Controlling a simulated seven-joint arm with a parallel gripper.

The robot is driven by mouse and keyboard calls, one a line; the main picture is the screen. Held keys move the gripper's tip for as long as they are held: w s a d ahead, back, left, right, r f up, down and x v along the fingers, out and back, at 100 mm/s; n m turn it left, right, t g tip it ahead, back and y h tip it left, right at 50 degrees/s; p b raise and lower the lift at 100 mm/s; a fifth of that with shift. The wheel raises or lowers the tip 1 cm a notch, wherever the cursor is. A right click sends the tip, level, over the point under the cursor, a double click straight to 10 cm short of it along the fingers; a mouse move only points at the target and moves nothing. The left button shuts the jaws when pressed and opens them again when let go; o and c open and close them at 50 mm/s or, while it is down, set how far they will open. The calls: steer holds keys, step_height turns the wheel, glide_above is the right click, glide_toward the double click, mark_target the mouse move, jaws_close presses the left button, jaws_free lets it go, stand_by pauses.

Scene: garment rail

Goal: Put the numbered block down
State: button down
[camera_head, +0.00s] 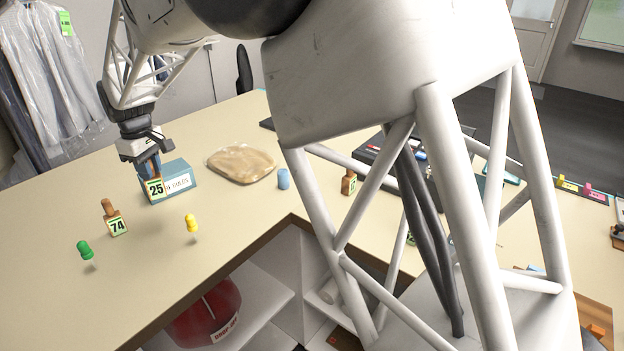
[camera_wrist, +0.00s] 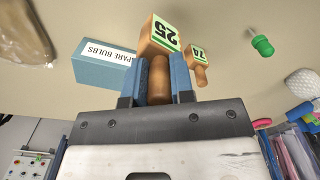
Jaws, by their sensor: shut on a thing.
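The numbered block 25 (camera_head: 156,188) is wooden with a light green number face and a rounded wooden handle. My gripper (camera_head: 149,166) is shut on its handle, just in front of the blue box. In the wrist view the handle (camera_wrist: 159,82) sits between the two blue fingers, with the number face beyond them. I cannot tell whether the block touches the table. A second numbered block, 74 (camera_head: 117,226), stands on the table to the left and nearer; it also shows in the wrist view (camera_wrist: 199,60).
The blue labelled box (camera_head: 180,181) is right beside block 25. The front left table is mostly clear.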

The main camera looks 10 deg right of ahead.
steer(key=w+d+m, duration=0.3)
steer(key=d, duration=1.3)
steer(key=w+d+m, duration=0.3)
steer(key=d+m, duration=0.1)
steer(key=d, duration=1.2)
steer(key=s+d+m, duration=0.3)
steer(key=d, duration=1.1)
steer(key=s+d+m, duration=0.3)
steer(key=s+d, duration=0.1)
steer(key=d, duration=1.1)
steer(key=shift+s+f, duration=0.3)
steer(key=shift+a+f, duration=0.1)
step_height(320, 180, down, 6)
steer(key=shift+f, duration=1.9)
steer(key=shift+f, duration=0.15)
